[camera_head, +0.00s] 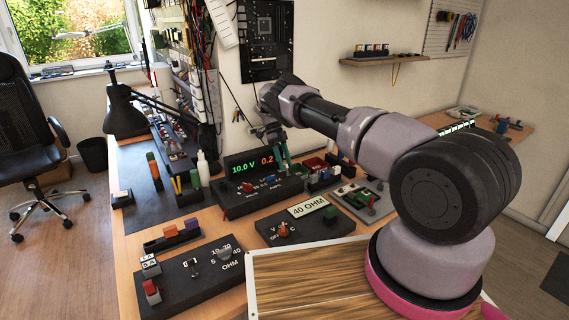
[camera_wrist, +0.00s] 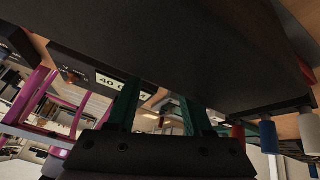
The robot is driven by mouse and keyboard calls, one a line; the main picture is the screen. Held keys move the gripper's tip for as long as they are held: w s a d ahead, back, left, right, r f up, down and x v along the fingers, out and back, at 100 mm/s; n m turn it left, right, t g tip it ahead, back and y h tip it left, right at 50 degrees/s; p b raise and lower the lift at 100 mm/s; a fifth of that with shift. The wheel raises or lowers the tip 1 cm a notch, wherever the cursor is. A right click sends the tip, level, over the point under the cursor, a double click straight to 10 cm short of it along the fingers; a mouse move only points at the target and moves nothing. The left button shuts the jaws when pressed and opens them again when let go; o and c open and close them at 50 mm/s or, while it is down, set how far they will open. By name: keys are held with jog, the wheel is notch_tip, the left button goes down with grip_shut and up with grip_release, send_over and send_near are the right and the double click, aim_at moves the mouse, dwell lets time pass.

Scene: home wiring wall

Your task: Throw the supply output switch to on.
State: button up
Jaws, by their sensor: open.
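The power supply (camera_head: 233,205) is a black box on the workbench with a lit display (camera_head: 252,163) reading 10.0 V and about 0.2. Small red and blue controls sit on its sloped face. I cannot make out which one is the output switch or how it is set. My gripper (camera_head: 283,163) is over the right part of the supply, pointing down, its teal fingers partly covering the display's right end. In the wrist view my gripper (camera_wrist: 158,92) is open with nothing between the fingers. A large dark box surface fills the top there, close to the fingertips; the switch cannot be picked out.
A black meter box with a 40 OHM label (camera_head: 308,207) stands in front of the supply; the label also shows in the wrist view (camera_wrist: 120,83). A black OHM selector box (camera_head: 190,278) is at the front left.

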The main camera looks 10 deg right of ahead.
notch_tip(320, 180, up, 10)
dwell(0.4)
jog(key=shift+f, duration=0.1)
jog(key=s+d+r+n+t+y, duration=0.1)
jog(key=d+r+n+y, duration=0.15)
jog(key=r, duration=0.65)
jog(key=s+d+r+n+t+y, duration=0.15)
jog(key=d+r, duration=0.25)
jog(key=r, duration=0.6)
jog(key=s+d+r+n+t, duration=0.3)
jog(key=s+r+n, duration=0.3)
jog(key=s+r, duration=0.55)
jog(key=s+r+n+t+y, duration=0.25)
jog(key=s+r+n, duration=0.35)
jog(key=s+r, duration=0.45)
jog(key=s+a+f+n+t+h, duration=0.1)
jog(key=s+f+n+t, duration=0.1)
jog(key=s, duration=0.6)
jog(key=s+a+f+n+t+h, duration=0.1)
jog(key=s+n, duration=0.3)
jog(key=s, duration=0.5)
jog(key=shift+s+f+n+t, duration=0.2)
jog(key=shift+f+n+t, duration=0.3)
jog(key=shift+t, duration=0.4)
